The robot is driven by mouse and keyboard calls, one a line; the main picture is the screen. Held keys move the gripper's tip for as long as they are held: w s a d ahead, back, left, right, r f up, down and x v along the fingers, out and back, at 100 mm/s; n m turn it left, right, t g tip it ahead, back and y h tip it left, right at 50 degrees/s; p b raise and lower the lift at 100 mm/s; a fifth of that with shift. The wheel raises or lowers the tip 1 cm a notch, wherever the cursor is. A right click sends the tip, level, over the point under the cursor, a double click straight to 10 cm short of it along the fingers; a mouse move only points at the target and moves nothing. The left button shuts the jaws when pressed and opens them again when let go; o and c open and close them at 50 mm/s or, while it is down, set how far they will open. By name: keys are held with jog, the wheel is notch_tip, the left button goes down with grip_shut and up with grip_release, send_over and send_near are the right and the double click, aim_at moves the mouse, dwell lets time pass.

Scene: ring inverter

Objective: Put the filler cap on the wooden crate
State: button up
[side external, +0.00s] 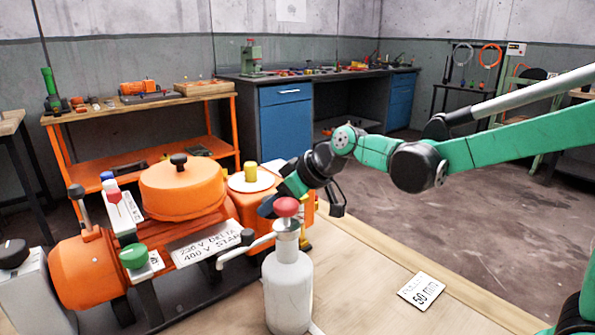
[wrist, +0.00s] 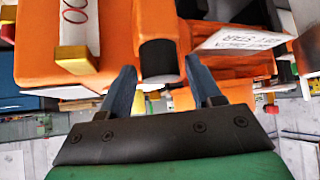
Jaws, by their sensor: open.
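My gripper (side external: 272,202) is at the right side of the orange motor (side external: 90,270), behind the white bottle. In the wrist view my gripper (wrist: 160,90) is open, with its two blue-grey fingers apart. A dark cylindrical end (wrist: 158,58) on the orange machine shows just beyond the gap between them; I cannot tell whether it is the filler cap. Other cap-like parts are a black knob (side external: 179,160) on the round orange lid and a yellow piece (side external: 250,170) on a white disc. A shallow wooden box (side external: 203,88), possibly the wooden crate, sits on the orange workbench behind.
A white bottle (side external: 288,292) with a red top and side spout stands close in front of my gripper. A sign reading 50 mm (side external: 421,291) lies on the wooden table (side external: 365,270), otherwise largely clear there. The label plate (wrist: 238,38) is close to the right finger.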

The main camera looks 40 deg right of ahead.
grip_shut()
jog(key=shift+r, duration=0.1)
